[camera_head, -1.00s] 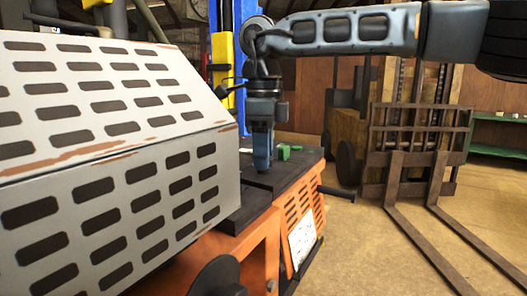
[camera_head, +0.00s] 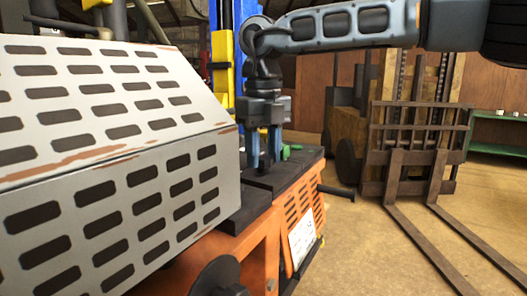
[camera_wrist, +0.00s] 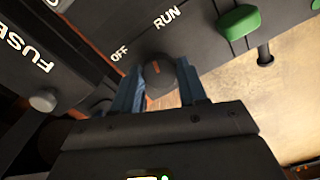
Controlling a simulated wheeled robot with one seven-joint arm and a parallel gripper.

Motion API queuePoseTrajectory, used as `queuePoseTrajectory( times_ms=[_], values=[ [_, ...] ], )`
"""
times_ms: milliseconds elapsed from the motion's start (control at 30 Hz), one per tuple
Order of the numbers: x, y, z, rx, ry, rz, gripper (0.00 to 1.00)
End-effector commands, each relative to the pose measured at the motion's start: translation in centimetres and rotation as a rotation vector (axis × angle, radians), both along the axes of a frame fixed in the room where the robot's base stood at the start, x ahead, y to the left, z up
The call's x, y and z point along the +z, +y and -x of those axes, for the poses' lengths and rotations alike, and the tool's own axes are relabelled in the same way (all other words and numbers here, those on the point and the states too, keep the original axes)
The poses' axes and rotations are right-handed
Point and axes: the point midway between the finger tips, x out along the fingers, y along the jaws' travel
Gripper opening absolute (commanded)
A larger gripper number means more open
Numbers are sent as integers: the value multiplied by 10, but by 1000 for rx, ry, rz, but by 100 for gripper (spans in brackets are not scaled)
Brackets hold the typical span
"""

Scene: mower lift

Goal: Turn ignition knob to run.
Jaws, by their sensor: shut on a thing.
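The ignition knob (camera_wrist: 160,76) is dark and round with an orange pointer mark, on a dark panel lettered OFF (camera_wrist: 119,54) and RUN (camera_wrist: 166,18). In the wrist view its mark slants up and a little left, towards the space between the two words; its exact setting is hard to tell. My gripper (camera_wrist: 160,88) is shut on the knob, with one blue finger at each side. In the head view my gripper (camera_head: 265,163) points straight down at the dark panel top (camera_head: 258,182) of the orange machine, and the knob is hard to make out between the fingers.
A green handle (camera_wrist: 240,20) sticks up close to the right of the knob. A grey knob (camera_wrist: 43,99) stands near the FUSE lettering. A slotted grey cover (camera_head: 120,160) rises left of my gripper. A forklift (camera_head: 420,150) stands at the right over open floor.

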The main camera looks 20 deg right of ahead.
Motion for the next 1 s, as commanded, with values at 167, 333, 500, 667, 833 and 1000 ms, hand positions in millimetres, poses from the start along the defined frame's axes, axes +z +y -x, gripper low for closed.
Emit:
queuePoseTrajectory(
  times_ms=[167,333,500,667,833,1000],
  values=[
    [0,0,0,-111,-2,0,11],
    [0,0,0,-184,-1,0,11],
    [0,0,0,-222,-1,0,11],
    [0,0,0,-236,-1,0,12],
    [0,0,0,-238,-1,0,12],
    [0,0,0,-237,-1,0,43]
  ],
)
